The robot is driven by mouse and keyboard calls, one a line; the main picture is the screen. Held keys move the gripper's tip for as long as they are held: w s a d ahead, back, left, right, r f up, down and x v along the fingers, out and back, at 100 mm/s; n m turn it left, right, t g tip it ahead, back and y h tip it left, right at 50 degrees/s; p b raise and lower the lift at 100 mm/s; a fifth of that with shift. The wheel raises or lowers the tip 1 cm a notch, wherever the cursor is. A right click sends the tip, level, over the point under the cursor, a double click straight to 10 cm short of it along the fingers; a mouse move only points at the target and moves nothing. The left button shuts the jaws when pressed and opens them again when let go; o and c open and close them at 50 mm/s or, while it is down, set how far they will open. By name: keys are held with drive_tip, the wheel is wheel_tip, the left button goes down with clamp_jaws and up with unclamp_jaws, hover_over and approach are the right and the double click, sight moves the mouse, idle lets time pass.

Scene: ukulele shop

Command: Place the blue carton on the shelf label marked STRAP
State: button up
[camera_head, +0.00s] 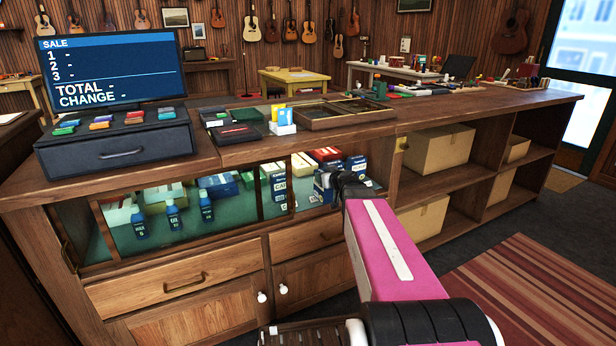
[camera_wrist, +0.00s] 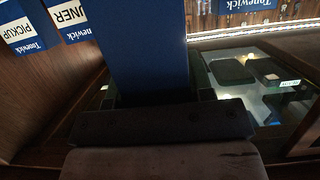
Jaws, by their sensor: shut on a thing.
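My gripper (camera_head: 346,183) is at the front of the glazed display case in the counter, at the right end of its opening. In the wrist view my gripper (camera_wrist: 155,98) is shut on the blue carton (camera_wrist: 137,45), which stands out plain blue between the fingers. In the head view I cannot clearly tell the held carton from the blue boxes around it. In the wrist view two blue and white items, reading TUNER (camera_wrist: 70,14) and PICKUP (camera_wrist: 18,30), appear upside down at the upper left. I cannot make out a STRAP label.
The case (camera_head: 230,247) holds several cartons and blue bottles (camera_head: 173,214). On the counter stand a till screen (camera_head: 105,70), a cash drawer (camera_head: 115,148) and a wooden tray (camera_head: 345,113). Cardboard boxes (camera_head: 440,150) fill the open shelves at right. A striped rug (camera_head: 520,290) lies on the floor.

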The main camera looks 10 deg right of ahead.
drive_tip(key=x, duration=1.3)
drive_tip(key=shift+w+r, duration=0.2)
drive_tip(key=shift+w, duration=0.25)
drive_tip(key=shift+a+f, duration=0.1)
drive_tip(key=o, duration=1)
